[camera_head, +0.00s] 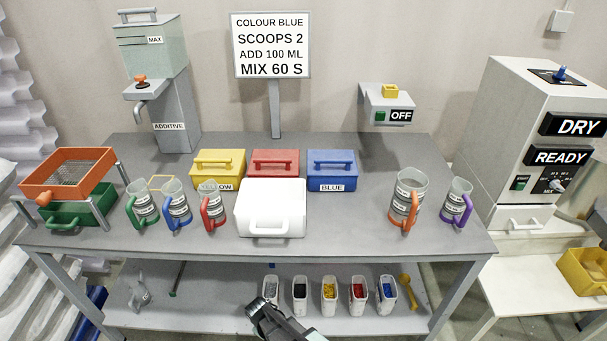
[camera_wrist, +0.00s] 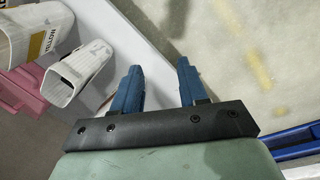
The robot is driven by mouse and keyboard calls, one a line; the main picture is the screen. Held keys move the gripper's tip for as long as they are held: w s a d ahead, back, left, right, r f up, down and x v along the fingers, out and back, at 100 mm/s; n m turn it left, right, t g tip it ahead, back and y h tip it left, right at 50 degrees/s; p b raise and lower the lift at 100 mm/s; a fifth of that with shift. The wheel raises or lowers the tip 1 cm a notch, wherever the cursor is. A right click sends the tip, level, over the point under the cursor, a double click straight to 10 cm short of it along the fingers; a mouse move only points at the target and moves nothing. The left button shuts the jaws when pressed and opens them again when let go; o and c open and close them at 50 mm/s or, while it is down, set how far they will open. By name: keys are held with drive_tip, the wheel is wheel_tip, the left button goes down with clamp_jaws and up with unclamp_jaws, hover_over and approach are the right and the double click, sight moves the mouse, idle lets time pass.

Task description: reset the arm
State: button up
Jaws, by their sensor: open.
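My gripper (camera_head: 262,310) shows at the bottom middle of the head view, in front of the table and near the lower shelf. In the wrist view my gripper (camera_wrist: 157,68) has its two blue fingers apart, with nothing between them. The rest of my arm is mostly outside the head view.
The grey table (camera_head: 340,225) holds a white box (camera_head: 270,208), several lidded boxes and several mugs. The lower shelf (camera_head: 215,300) carries several small bins and a yellow scoop (camera_head: 408,290). White containers (camera_wrist: 85,68) are left of the fingers in the wrist view.

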drive_tip(key=s+d+f+m+g, duration=0.2)
drive_tip(key=s+d+m, duration=0.15)
drive_tip(key=d, duration=0.75)
drive_tip(key=s+d+r+m+g+y, duration=0.1)
drive_tip(key=s+d+m+g, duration=0.5)
drive_tip(key=s+d, duration=1.1)
drive_tip(key=s+m, duration=0.1)
drive_tip(key=s, duration=0.2)
drive_tip(key=shift+s+d+r+m, duration=0.15)
drive_tip(key=shift+s+d+m, duration=0.05)
drive_tip(key=shift+s+m, duration=0.15)
